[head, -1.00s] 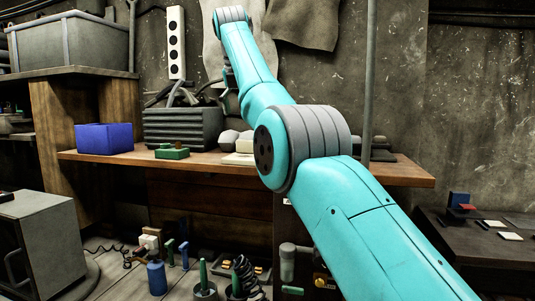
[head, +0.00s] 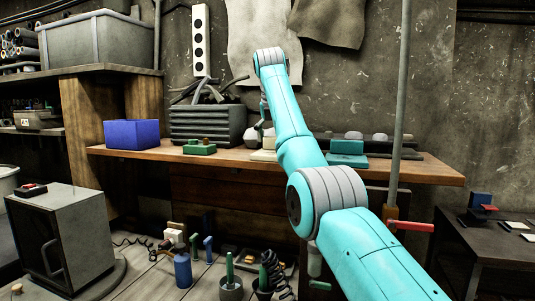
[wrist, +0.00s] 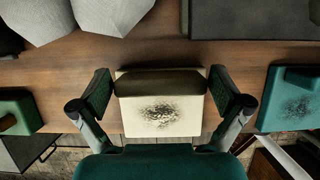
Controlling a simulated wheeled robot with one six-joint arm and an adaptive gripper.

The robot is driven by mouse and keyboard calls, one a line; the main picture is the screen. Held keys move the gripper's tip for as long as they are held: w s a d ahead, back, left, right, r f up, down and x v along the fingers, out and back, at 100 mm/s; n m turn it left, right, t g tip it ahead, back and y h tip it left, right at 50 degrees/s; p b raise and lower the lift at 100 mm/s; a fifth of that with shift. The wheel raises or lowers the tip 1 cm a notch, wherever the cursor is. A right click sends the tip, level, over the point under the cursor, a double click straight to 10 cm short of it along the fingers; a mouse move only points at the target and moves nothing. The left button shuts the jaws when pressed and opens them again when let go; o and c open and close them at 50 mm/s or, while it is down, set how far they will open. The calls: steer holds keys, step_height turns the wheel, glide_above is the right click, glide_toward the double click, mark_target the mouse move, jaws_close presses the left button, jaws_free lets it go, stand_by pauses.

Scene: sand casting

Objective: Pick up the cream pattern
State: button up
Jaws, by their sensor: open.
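The cream pattern (wrist: 133,122) lies on the wooden bench. In the wrist view it is a pale square block with a raised, shadowed bar across its far part and a dark speckled patch in its middle. My gripper (wrist: 163,93) is open, with one finger at the left and one at the right of the cream pattern. Narrow gaps show between fingers and block, and nothing is held. In the head view the cream pattern (head: 262,156) is partly hidden by my arm.
A teal pattern (wrist: 296,108) lies to the right and a green pattern (wrist: 18,112) to the left. Grey lumps (wrist: 112,12) sit behind at the left, a dark box (wrist: 255,18) behind at the right. A blue bin (head: 134,134) stands on the bench's left end.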

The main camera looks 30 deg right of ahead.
steer(key=shift+d+f, duration=0.1)
steer(key=shift+f, duration=0.2)
steer(key=shift+c, duration=0.3)
steer(key=c, duration=0.8)
steer(key=shift+r, duration=0.1)
steer(key=shift+c, duration=0.2)
